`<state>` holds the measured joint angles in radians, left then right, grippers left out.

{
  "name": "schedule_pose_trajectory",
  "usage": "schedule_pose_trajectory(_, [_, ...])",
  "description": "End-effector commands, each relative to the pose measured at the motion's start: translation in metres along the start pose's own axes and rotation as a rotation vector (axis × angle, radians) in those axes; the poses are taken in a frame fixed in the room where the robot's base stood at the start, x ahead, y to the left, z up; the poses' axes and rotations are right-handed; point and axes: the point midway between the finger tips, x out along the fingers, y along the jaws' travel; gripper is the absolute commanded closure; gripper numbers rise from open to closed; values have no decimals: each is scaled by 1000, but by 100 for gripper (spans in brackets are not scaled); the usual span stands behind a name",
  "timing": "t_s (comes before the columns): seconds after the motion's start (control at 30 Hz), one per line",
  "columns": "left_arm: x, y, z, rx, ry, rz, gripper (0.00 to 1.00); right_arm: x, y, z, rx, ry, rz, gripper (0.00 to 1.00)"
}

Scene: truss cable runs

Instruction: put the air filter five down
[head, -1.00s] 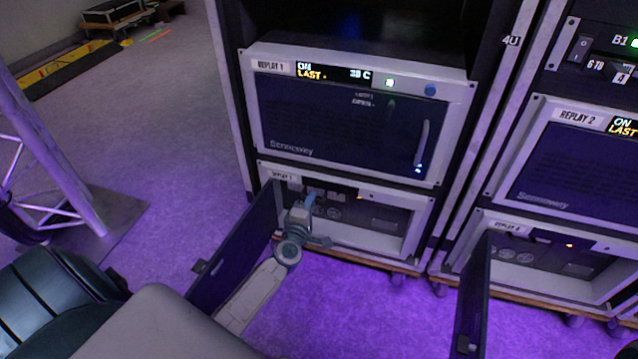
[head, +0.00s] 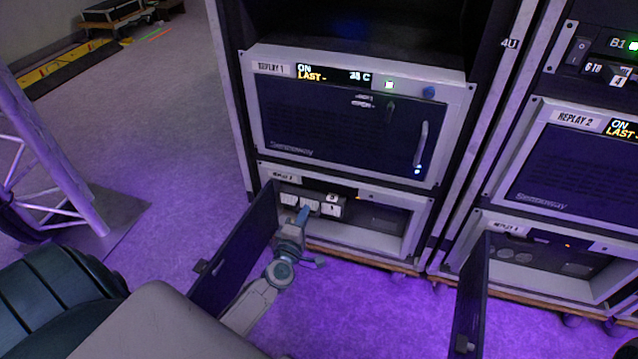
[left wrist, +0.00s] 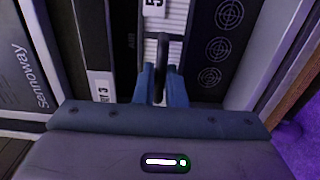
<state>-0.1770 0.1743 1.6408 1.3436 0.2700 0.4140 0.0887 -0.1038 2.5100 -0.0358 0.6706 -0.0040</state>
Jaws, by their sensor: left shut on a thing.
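My left gripper (head: 303,215) is shut on the filter's handle. In the left wrist view, the blue fingers (left wrist: 162,88) close around the dark handle, with the ribbed face (left wrist: 176,18) beyond. I cannot tell whether the filter touches the bay. My right gripper is out of view.
The lower bay's open door (head: 235,260) stands left of my forearm. The REPLAY 1 unit (head: 340,125) sits closed above. Another open door (head: 473,295) stands out from the right rack. Round vent marks (left wrist: 223,48) lie beside the filter.

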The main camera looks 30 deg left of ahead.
Motion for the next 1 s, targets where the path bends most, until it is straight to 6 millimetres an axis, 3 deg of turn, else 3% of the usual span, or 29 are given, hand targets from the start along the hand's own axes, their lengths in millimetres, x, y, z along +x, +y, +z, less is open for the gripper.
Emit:
schedule_pose_trajectory(0.43, [3,1,0,0,0,3,100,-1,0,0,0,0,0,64])
schedule_pose_trajectory(0.8, [53,-2,0,1,0,3,100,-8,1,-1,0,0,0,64])
schedule_pose_trajectory(1.0, [67,-3,0,1,0,2,100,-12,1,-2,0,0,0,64])
